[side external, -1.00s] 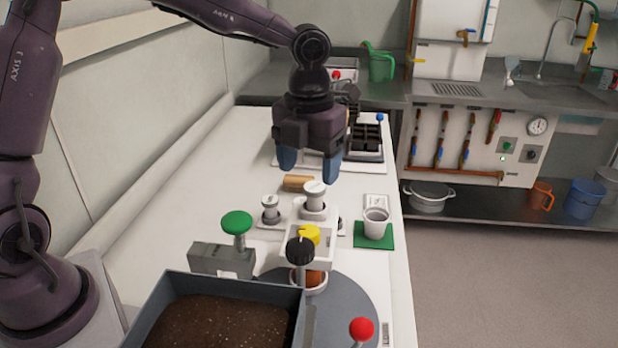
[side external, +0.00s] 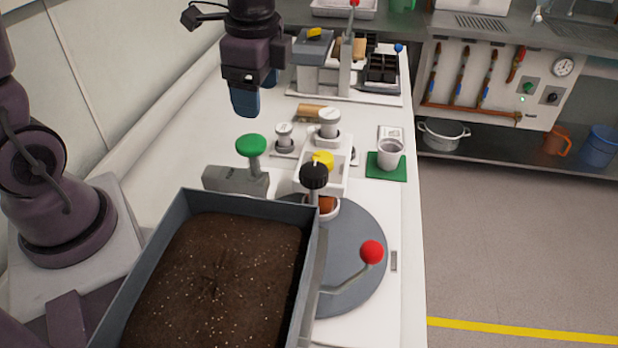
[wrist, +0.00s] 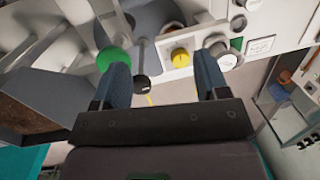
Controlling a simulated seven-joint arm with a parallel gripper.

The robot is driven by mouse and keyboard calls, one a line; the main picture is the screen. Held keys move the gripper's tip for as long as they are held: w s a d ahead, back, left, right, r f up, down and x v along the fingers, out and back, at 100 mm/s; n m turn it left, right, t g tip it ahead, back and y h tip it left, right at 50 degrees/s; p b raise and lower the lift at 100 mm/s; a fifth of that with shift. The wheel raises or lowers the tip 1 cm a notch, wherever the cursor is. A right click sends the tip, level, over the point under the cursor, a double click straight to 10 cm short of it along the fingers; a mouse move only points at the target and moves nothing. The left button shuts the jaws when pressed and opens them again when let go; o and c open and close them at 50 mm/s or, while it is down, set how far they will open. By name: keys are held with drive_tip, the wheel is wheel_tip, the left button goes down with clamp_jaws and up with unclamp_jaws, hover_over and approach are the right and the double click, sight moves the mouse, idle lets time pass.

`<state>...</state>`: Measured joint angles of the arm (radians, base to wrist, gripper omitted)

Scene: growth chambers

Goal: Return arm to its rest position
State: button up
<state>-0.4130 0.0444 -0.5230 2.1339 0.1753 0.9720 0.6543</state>
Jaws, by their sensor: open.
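My gripper (side external: 256,92) hangs above the white bench, left of the grey press-like device and behind the green knob. Its blue fingers point down and hold nothing. In the wrist view my gripper (wrist: 162,85) shows its two blue fingers spread apart, with nothing between them. My arm's upper links are mostly out of the side view.
A soil tray (side external: 312,270) stands in front. Behind it are a green knob (side external: 251,146), a black knob (side external: 314,176), a yellow knob (side external: 322,158) and a cup (side external: 390,155) on a green mat (side external: 401,173). A red-balled lever (side external: 371,252) stands at right.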

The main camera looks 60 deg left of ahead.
drive_tip(key=s+r+n+t+h, duration=0.1)
drive_tip(key=s+r+n+t, duration=0.4)
drive_tip(key=s+r+n, duration=0.3)
drive_tip(key=s+a+n, duration=0.1)
drive_tip(key=s, duration=0.1)
drive_tip(key=shift+s+n, duration=0.35)
drive_tip(key=shift+n, duration=0.05)
drive_tip(key=shift+d+f, duration=0.1)
drive_tip(key=shift+c, duration=0.6)
